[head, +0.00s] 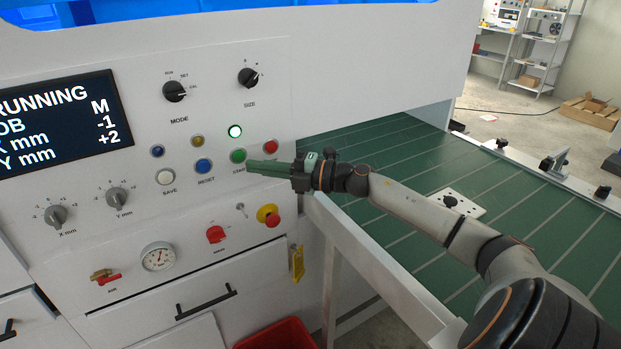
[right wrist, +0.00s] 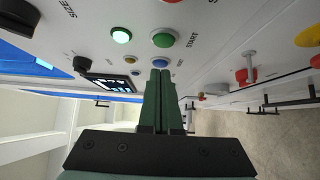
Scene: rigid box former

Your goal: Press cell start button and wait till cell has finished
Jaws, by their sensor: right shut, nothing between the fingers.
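The green START button (head: 238,156) sits on the white control panel (head: 215,110). A lit green lamp (head: 235,131) glows just above it. The display (head: 60,122) reads RUNNING. My right gripper (head: 250,166) is shut and empty, its green fingertips just right of and below the START button in the head view. In the right wrist view the closed fingers (right wrist: 160,75) point at the panel, with the START button (right wrist: 163,38) and the lit lamp (right wrist: 121,35) beyond their tips. I cannot tell whether the tips touch the panel. My left gripper is not in view.
A red button (head: 270,146), blue RESET button (head: 203,166) and white SAVE button (head: 166,177) are close by. A red-and-yellow emergency stop (head: 268,215) is below. The green conveyor bed (head: 400,155) lies under my right arm. A red bin (head: 275,335) stands below the panel.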

